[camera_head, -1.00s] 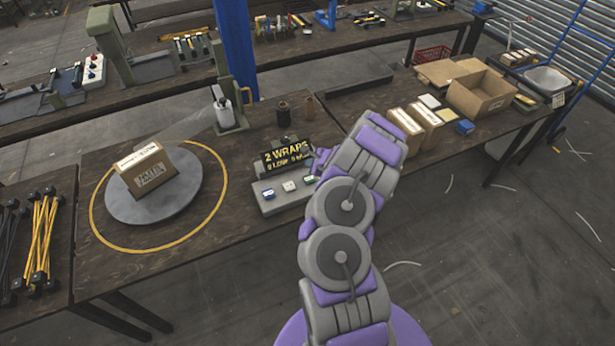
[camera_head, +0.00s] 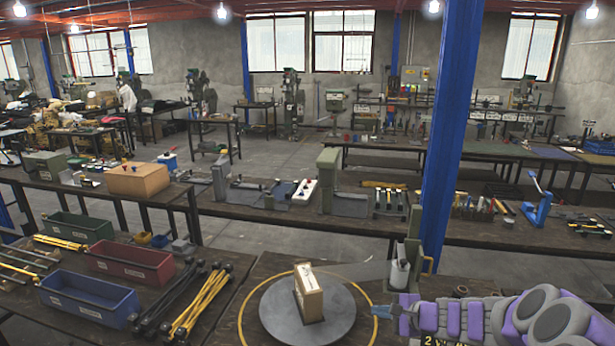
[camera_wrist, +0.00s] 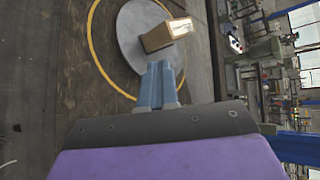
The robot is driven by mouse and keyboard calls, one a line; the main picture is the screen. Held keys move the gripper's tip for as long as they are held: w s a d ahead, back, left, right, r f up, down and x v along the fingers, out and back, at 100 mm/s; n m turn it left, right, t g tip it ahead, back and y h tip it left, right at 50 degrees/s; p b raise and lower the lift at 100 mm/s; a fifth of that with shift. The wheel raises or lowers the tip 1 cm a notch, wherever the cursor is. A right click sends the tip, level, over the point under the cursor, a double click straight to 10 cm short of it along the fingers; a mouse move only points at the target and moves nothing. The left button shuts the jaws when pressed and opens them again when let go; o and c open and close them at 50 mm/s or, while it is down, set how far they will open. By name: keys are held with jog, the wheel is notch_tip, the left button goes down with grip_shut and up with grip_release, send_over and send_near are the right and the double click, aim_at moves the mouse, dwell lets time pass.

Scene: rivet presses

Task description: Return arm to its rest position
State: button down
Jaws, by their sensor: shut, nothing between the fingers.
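My arm is purple and grey and reaches in from the lower right of the head view. My gripper (camera_head: 384,312) has blue-grey fingers pointing left, just right of the round grey turntable. In the wrist view the two fingers of my gripper (camera_wrist: 160,82) lie side by side, shut, with nothing between them. A cardboard box (camera_head: 308,292) with a white label stands on the grey turntable (camera_head: 270,318). The wrist view also shows the box (camera_wrist: 166,34), apart from my fingertips. A sign with yellow lettering (camera_head: 432,340) is partly hidden by my arm.
A yellow ring (camera_head: 241,318) is marked around the turntable. Blue (camera_head: 89,299) and red (camera_head: 130,263) bins and yellow-handled tools (camera_head: 203,302) are on the left. A blue post (camera_head: 449,130) rises behind the bench. A dispenser bottle (camera_head: 399,273) stands near my gripper.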

jog(key=s+a+r+n+g+b, duration=0.1)
jog(key=s+a+r+n+g, duration=0.35)
jog(key=s+a, duration=0.45)
jog(key=s+a+r+n+g, duration=0.3)
jog(key=s+a+n, duration=0.35)
jog(key=s, duration=0.45)
jog(key=s+d+f+n+g+h, duration=0.1)
jog(key=s+d+h, duration=0.3)
jog(key=s, duration=0.9)
jog(key=s+d+f+n+g+h+b, duration=0.1)
jog(key=s+d, duration=0.5)
jog(key=s, duration=0.6)
jog(key=n+g+h, duration=0.1)
jog(key=n+h, duration=0.1)
jog(key=h, duration=0.1)
jog(key=shift+s+f, duration=0.15)
jog(key=shift+s, duration=0.25)
dwell(1.0)
